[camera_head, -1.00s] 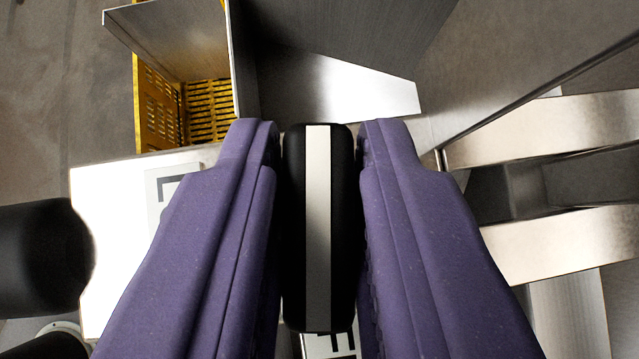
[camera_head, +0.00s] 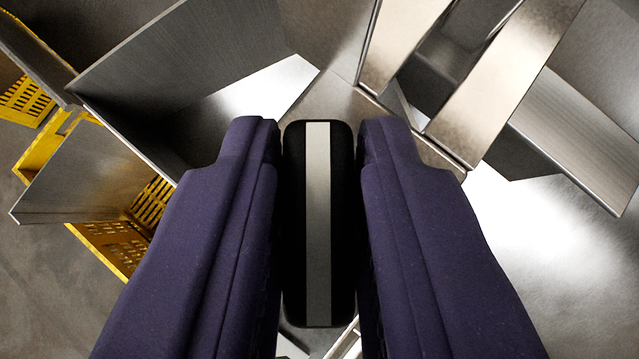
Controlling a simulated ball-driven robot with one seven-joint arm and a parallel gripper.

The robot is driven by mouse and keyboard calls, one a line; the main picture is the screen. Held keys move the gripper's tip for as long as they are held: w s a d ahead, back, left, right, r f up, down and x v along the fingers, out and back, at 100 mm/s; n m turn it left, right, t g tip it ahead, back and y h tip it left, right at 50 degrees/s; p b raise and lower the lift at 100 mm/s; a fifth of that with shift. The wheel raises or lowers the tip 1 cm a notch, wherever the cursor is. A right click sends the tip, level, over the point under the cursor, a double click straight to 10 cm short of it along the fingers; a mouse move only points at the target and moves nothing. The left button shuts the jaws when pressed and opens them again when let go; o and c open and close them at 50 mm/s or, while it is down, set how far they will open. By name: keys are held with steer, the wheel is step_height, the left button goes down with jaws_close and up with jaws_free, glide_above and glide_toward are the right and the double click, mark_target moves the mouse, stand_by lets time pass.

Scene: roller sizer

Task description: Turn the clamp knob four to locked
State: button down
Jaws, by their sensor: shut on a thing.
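The clamp knob (camera_head: 317,225) is a black bar with rounded ends and a pale stripe along its middle. It stands upright in the picture, at the centre of the head camera view. My gripper (camera_head: 319,150), with two purple fingers, is shut on the knob, one finger on each side of it. The knob's base and most of the plate behind it are hidden by the fingers. No readable locked marking shows.
Grey metal chute plates (camera_head: 190,70) lie beyond the fingers at upper left. Yellow slotted crates (camera_head: 100,245) stand at the left. Shiny metal bars (camera_head: 500,75) fill the upper right, with bare floor (camera_head: 545,240) below them.

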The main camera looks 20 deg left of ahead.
steer(key=m+h, duration=0.2)
steer(key=m, duration=0.1)
steer(key=m+h, duration=0.1)
steer(key=shift+a+r, duration=0.15)
steer(key=shift+a, duration=0.1)
steer(key=shift+d+m+h+p, duration=0.15)
steer(key=shift+m+h+p, duration=0.55)
steer(key=shift+m+h, duration=0.7)
steer(key=shift+m, duration=0.3)
steer(key=shift+d+f, duration=0.1)
steer(key=shift+f, duration=0.1)
steer(key=c, duration=1.1)
jaws_free()
steer(key=shift+r, duration=0.1)
steer(key=p+v, duration=0.2)
steer(key=v, duration=0.5)
steer(key=shift+s+r+p, duration=0.2)
steer(key=shift+r+p, duration=0.05)
steer(key=shift+p, duration=0.05)
